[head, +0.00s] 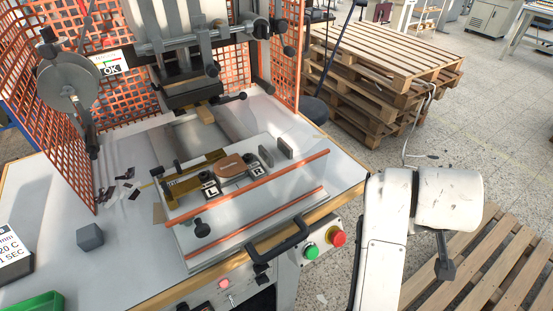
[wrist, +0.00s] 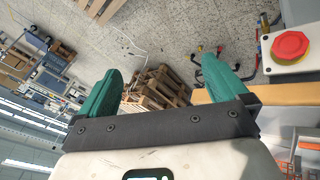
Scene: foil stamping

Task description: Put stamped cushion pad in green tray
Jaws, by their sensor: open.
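A brown cushion pad (head: 230,167) lies in the fixture on the press's sliding plate, between the L and R blocks. The picture is too small to show a stamp on it. The green tray (head: 35,303) is at the bottom left corner of the head view, mostly cut off. My gripper (wrist: 158,66) shows in the wrist view with its two teal fingers wide apart and nothing between them. It points out over the floor and pallets, away from the pad. My white arm is at the right of the head view, off the table's right side.
The stamping press head (head: 190,88) hangs behind the fixture, inside an orange mesh guard (head: 60,130). A grey cube (head: 90,237) stands on the table's left part. A black handle (head: 280,242) and a red button (head: 337,238) are at the front edge. Wooden pallets (head: 390,60) stand behind right.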

